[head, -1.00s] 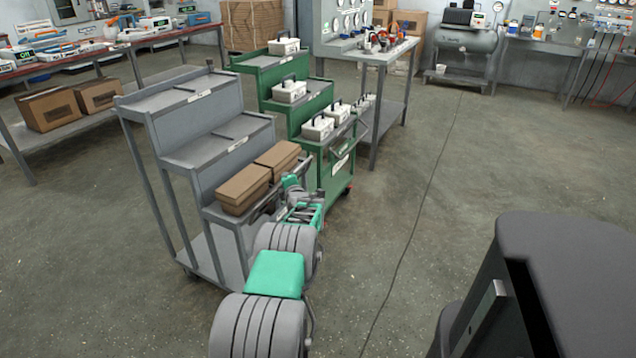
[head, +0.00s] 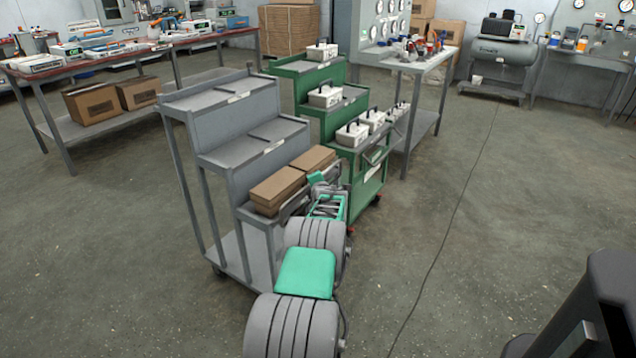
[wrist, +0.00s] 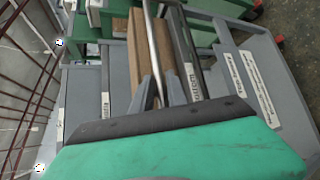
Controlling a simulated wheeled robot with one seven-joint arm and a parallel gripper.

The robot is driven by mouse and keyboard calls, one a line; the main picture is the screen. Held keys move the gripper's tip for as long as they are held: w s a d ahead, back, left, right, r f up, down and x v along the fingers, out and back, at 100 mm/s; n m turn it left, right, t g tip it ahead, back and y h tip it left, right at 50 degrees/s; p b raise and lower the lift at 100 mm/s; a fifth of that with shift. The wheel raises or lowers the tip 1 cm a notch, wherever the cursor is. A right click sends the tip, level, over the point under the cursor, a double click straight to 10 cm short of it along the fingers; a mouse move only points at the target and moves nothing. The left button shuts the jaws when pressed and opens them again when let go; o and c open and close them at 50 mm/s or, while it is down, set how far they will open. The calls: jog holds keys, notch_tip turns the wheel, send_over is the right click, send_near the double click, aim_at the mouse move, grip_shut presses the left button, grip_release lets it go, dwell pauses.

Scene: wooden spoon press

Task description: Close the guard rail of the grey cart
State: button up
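The grey cart (head: 235,110) is a stepped trolley with two brown boxes (head: 290,180) on its lowest tier. Its guard rail (head: 293,205) is a thin grey bar by the front of that tier, partly hidden by my arm in the head view. In the wrist view the rail (wrist: 157,45) is a round metal bar running between the two grey fingers of my gripper (wrist: 168,84). The fingers look apart, with space beside the bar; whether one touches it I cannot tell. In the head view my gripper (head: 318,180) is at the boxes' right end, small and partly hidden.
A green cart (head: 310,105) with several white cases stands close behind and right of the grey cart. A workbench (head: 420,65) stands behind it, and a red-edged table (head: 60,75) is at the left. The floor to the right is open, with a dark cable across it.

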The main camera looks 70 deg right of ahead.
jog(key=shift+o, duration=1.4)
jog(key=shift+s+f, duration=0.15)
jog(key=p+v, duration=0.1)
jog(key=v, duration=0.6)
jog(key=shift+s+a+p, duration=0.2)
jog(key=shift+a+p, duration=0.1)
jog(key=shift+p, duration=0.1)
